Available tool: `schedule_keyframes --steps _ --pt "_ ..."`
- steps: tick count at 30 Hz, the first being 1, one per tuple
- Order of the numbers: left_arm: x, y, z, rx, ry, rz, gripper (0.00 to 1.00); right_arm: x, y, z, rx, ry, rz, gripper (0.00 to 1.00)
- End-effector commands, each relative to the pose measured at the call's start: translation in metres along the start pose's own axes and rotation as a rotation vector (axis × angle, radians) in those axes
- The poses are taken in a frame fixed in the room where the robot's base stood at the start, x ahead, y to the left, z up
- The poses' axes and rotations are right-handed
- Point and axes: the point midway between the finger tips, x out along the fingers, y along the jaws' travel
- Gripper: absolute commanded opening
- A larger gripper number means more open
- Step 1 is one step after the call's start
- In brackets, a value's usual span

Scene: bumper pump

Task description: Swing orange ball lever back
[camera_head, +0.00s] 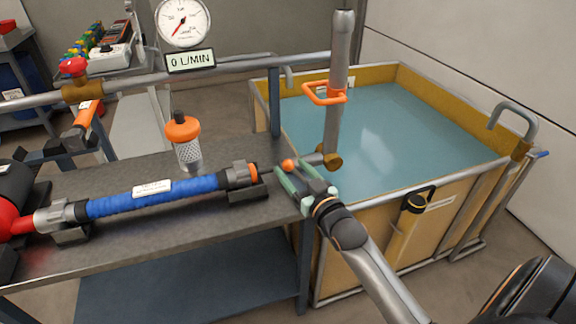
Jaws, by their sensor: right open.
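The orange ball (288,164) sits at the end of a short lever (312,159). The lever points left from a brass valve fitting (331,161) at the foot of the upright grey pipe (340,60). My right gripper (294,174) comes in from the lower right, with its pale green fingers apart. The ball shows just beyond and between the fingertips. I cannot tell whether a finger touches the ball or lever. My left gripper is not in view.
A metal bench (215,215) carries a blue hose (155,195) and an orange-capped strainer (185,140). A water-filled tank (400,135) stands at right. A gauge (182,20) hangs above a display (190,60) reading 0 L/MIN. An orange handle (325,96) sits higher on the pipe.

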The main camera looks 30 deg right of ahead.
Motion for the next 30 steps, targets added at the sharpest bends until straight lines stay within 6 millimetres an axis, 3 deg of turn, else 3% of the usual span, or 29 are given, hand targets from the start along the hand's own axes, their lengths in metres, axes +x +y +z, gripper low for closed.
schedule_keyframes --steps 6,18,30 --pt "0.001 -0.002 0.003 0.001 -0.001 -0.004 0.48 0.022 0.000 0.001 0.000 -0.001 0.000 0.66" --pt "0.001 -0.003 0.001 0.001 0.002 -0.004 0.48 0.026 0.000 0.000 0.000 -0.001 0.000 0.65" --pt "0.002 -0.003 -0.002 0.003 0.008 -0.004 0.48 0.026 0.000 0.000 0.000 -0.001 0.000 0.20"
